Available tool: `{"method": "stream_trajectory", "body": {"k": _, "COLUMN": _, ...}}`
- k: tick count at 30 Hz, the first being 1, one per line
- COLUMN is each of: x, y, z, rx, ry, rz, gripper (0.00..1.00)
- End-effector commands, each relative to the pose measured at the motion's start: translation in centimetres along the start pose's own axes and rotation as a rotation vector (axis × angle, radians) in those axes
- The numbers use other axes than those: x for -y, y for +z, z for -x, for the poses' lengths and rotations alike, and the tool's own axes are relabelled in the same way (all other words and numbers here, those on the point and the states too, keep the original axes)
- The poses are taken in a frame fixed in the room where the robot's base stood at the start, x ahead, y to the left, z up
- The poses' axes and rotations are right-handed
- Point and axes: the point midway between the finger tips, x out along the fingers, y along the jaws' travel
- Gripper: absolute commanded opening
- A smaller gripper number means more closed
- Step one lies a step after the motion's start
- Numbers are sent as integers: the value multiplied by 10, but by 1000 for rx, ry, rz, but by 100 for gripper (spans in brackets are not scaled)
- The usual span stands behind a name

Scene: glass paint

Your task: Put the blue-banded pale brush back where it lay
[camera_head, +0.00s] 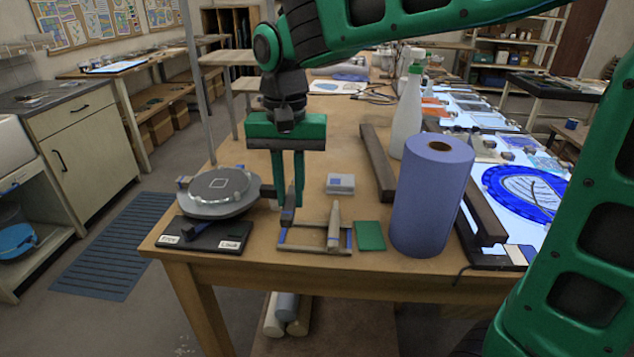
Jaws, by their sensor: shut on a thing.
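My gripper (290,203) is low over the near left part of the wooden table, fingers pointing down. It is shut on a slim thing (288,214) with a dark grey part, at the left side of a small frame-like rest (312,249). From here I cannot tell whether this is the blue-banded brush, or whether it touches the rest. Blue marks show at the left and right sides of the rest. A pale, tapered tool (334,226) lies at the right side of the rest; I see no clear blue band on it.
Left of my gripper is a round grey turntable (218,192) above a dark labelled board (205,236). To the right are a green pad (370,236), a large blue roll (431,195) and a white spray bottle (407,110). A small grey box (340,184) lies behind the rest.

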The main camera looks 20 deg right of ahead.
Motion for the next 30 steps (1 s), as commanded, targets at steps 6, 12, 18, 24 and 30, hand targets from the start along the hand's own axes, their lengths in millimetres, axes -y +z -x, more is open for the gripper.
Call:
{"method": "stream_trajectory", "body": {"k": 6, "x": -2, "y": -1, "z": 0, "rx": 0, "ry": 0, "rz": -3, "gripper": 0}}
{"method": "stream_trajectory", "body": {"k": 12, "x": -2, "y": -2, "z": 0, "rx": 0, "ry": 0, "rz": -4, "gripper": 0}}
{"method": "stream_trajectory", "body": {"k": 18, "x": -2, "y": -1, "z": 0, "rx": 0, "ry": 0, "rz": -3, "gripper": 0}}
{"method": "stream_trajectory", "body": {"k": 24, "x": -2, "y": -1, "z": -10, "rx": 1, "ry": 1, "rz": -2, "gripper": 0}}
{"method": "stream_trajectory", "body": {"k": 30, "x": -2, "y": -1, "z": -29, "rx": 2, "ry": 1, "rz": -2, "gripper": 0}}
